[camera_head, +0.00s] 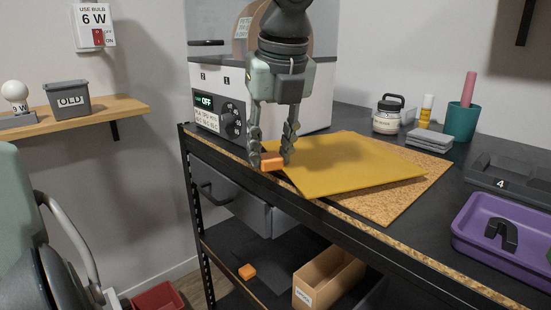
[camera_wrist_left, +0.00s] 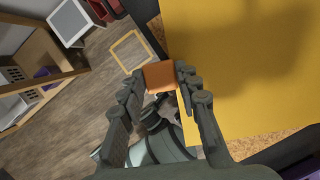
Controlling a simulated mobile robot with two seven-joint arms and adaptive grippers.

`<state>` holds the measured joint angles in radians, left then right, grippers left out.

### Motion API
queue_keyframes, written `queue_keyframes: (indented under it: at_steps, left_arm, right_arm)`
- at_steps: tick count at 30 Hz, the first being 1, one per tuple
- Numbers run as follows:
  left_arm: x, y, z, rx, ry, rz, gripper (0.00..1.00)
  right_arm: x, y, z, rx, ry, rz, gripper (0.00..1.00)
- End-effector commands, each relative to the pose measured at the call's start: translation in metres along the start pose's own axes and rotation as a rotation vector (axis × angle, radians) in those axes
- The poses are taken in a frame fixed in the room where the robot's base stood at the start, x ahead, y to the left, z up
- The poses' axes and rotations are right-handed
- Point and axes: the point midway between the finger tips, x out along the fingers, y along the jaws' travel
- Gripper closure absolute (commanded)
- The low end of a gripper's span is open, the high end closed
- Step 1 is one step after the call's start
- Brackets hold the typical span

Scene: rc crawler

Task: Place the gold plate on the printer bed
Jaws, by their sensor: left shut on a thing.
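The gold plate (camera_head: 345,163) is a flat yellow square over a cork mat (camera_head: 402,208) on the workbench; it fills the right of the left wrist view (camera_wrist_left: 250,70). An orange block (camera_head: 271,163) sits at the plate's left front corner, and I cannot tell whether it is fixed to the plate. My left gripper (camera_head: 272,157) points down with its fingers shut on this block, which also shows between the fingertips in the left wrist view (camera_wrist_left: 159,76). A white machine (camera_head: 290,105) with an "OFF" display stands behind. I cannot make out a printer bed. My right gripper is out of view.
A purple tray (camera_head: 465,245), a dark tray (camera_head: 520,172), a jar (camera_head: 387,115) and a teal cup (camera_head: 461,122) occupy the bench's right side. Another orange block (camera_head: 247,271) and a cardboard bin (camera_head: 330,277) are on the lower shelf. The bench's front edge is close to my gripper.

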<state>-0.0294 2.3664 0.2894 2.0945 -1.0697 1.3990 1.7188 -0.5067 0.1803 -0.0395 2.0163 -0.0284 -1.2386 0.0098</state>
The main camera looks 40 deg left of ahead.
Motion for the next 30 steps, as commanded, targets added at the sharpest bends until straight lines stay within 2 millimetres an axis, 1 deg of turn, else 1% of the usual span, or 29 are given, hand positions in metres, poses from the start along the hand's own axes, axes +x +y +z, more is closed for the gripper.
queue_keyframes:
  at_steps: [1, 9, 10, 14, 17, 21, 24, 27, 30]
  left_arm:
    - [-0.009, -0.001, 0.004, -0.004, -0.005, -0.007, 1.00]
    - [-0.053, -0.001, 0.017, -0.003, -0.005, -0.006, 1.00]
    - [-0.054, -0.002, 0.013, 0.000, -0.005, -0.003, 1.00]
    - [-0.059, -0.013, -0.013, 0.003, -0.006, -0.001, 1.00]
    - [-0.066, -0.023, -0.036, 0.004, -0.007, 0.000, 1.00]
    - [-0.077, -0.041, -0.077, 0.008, 0.003, -0.001, 1.00]
    - [-0.085, -0.052, -0.103, 0.008, 0.003, -0.001, 1.00]
    - [-0.092, -0.061, -0.122, 0.007, 0.002, 0.001, 1.00]
    - [-0.098, -0.067, -0.137, 0.003, 0.003, -0.001, 1.00]
  right_arm:
    - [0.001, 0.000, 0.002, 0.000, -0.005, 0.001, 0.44]
    - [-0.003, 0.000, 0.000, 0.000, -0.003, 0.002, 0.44]
    - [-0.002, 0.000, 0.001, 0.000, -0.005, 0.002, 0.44]
    - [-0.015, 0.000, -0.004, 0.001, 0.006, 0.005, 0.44]
    - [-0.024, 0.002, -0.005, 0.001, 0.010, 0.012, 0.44]
    - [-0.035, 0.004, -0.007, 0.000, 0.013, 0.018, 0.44]
    - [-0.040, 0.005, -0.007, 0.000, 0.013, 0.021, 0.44]
    - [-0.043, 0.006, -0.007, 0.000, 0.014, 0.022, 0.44]
    - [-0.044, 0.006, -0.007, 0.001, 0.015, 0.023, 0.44]
